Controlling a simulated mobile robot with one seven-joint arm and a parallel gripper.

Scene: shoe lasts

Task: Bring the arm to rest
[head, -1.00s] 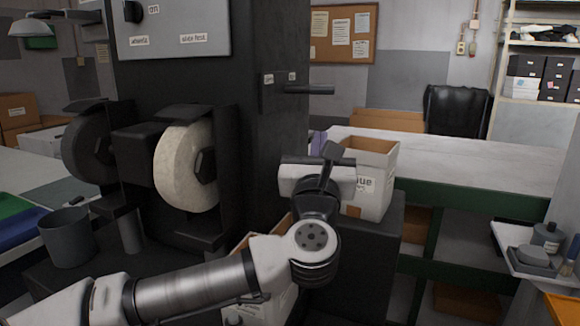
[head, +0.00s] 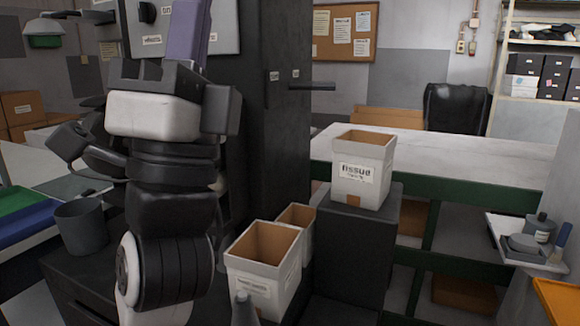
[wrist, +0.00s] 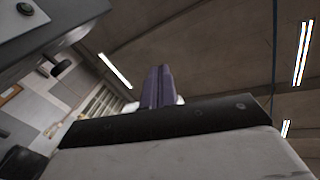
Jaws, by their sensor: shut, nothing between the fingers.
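My arm is folded upright at the left of the head view, in front of the dark machine. My gripper (head: 192,22) points up at the top of that view, with its purple fingers partly cut off by the picture's edge. In the wrist view the purple fingers (wrist: 157,87) lie side by side, shut and empty, pointing up toward the ceiling. The gripper is clear of the bins and touches nothing that I can see.
A white box labelled "tissue" (head: 362,172) stands on a dark pedestal (head: 352,250). Two open white boxes, the front one (head: 262,288) larger in view, stand lower left of it. A grey bucket (head: 80,228) is left of my arm. The long bench (head: 440,155) behind is clear.

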